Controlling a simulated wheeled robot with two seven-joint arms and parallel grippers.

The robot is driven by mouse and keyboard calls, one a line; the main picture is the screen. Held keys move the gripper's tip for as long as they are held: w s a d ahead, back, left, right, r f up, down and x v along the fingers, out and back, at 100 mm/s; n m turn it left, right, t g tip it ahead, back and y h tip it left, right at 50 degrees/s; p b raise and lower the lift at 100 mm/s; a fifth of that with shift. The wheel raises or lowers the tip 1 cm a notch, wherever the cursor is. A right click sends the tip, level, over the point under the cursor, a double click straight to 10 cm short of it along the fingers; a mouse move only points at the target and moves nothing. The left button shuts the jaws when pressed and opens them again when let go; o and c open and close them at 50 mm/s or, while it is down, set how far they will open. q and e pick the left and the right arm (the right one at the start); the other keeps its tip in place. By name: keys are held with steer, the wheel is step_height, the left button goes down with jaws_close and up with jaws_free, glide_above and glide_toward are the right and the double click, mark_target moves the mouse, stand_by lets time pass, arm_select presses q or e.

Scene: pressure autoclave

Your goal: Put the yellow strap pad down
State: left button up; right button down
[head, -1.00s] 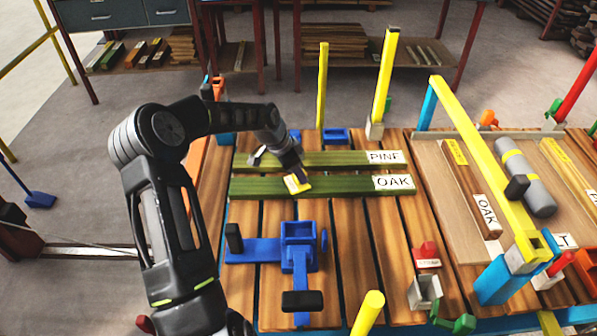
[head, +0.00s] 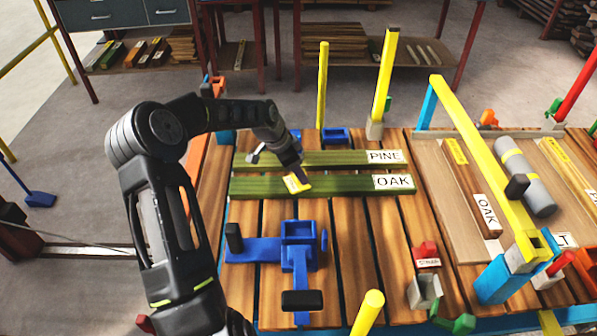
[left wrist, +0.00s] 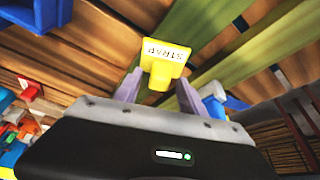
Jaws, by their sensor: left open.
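The yellow strap pad (head: 296,184), a small block with a white STRAP label, is at the green OAK board (head: 345,185) on the slatted bench. My left gripper (head: 290,170) is just above it, pointing down. In the left wrist view the pad (left wrist: 165,60) shows between and beyond the two open grey fingers (left wrist: 160,92). The fingers stand apart on either side of its stem. I cannot tell whether the pad fully rests on the board. My right gripper is not in view.
A green PINE board (head: 340,159) lies just behind the OAK one. A blue clamp-like fixture (head: 298,255) stands in front. A yellow beam (head: 485,165) crosses the panel at right. Two yellow posts (head: 322,85) rise at the back. Bare slats (head: 350,250) lie right of the fixture.

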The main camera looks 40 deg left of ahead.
arm_select(q)
steer(key=v, duration=1.1)
